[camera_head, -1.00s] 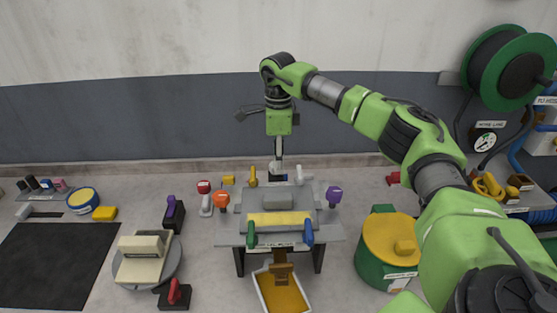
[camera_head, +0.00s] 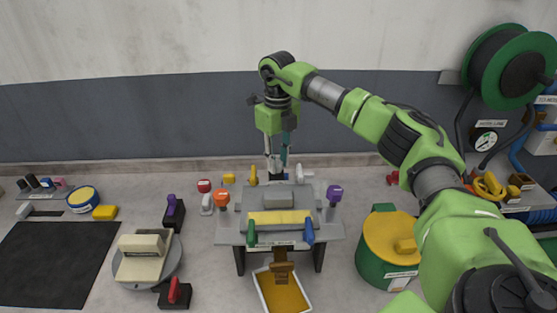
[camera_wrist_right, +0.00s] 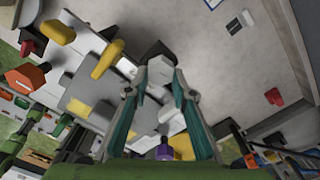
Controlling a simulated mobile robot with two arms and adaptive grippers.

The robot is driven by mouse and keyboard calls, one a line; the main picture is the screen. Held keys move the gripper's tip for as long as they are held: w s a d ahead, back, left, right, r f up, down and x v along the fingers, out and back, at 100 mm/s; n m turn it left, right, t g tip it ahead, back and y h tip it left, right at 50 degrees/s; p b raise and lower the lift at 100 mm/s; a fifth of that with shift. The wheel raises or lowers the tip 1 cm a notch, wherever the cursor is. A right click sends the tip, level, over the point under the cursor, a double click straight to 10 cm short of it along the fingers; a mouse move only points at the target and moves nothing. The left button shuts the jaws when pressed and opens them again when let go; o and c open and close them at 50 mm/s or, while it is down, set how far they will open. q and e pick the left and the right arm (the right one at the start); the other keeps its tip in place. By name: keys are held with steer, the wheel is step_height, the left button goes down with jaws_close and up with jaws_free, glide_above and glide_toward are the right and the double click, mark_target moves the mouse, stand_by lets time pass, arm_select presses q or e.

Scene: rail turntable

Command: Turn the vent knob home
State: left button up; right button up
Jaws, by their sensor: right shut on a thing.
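The grey bench unit (camera_head: 245,231) stands in the middle of the floor, near the wall. My right gripper (camera_head: 277,171) points straight down at its back edge. In the right wrist view the teal-padded fingers (camera_wrist_right: 160,72) are close together on a small pale grey piece (camera_wrist_right: 160,68), which I take to be the vent knob. The fingers hide much of it, and its turn angle cannot be read. My left gripper is in neither view.
An orange knob (camera_head: 222,196), a purple knob (camera_head: 334,192) and a yellow handle (camera_head: 253,175) stand close around the unit. A green drum with a yellow lid (camera_head: 388,236) stands to the right. A turntable (camera_head: 176,262) stands to the left.

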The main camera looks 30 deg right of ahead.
steer(key=shift+w+r+m, duration=0.1)
steer(key=shift+r+m, duration=0.05)
steer(key=shift+m, duration=0.55)
steer(key=o, duration=1)
steer(key=shift+o, duration=0.5)
step_height(320, 180, up, 12)
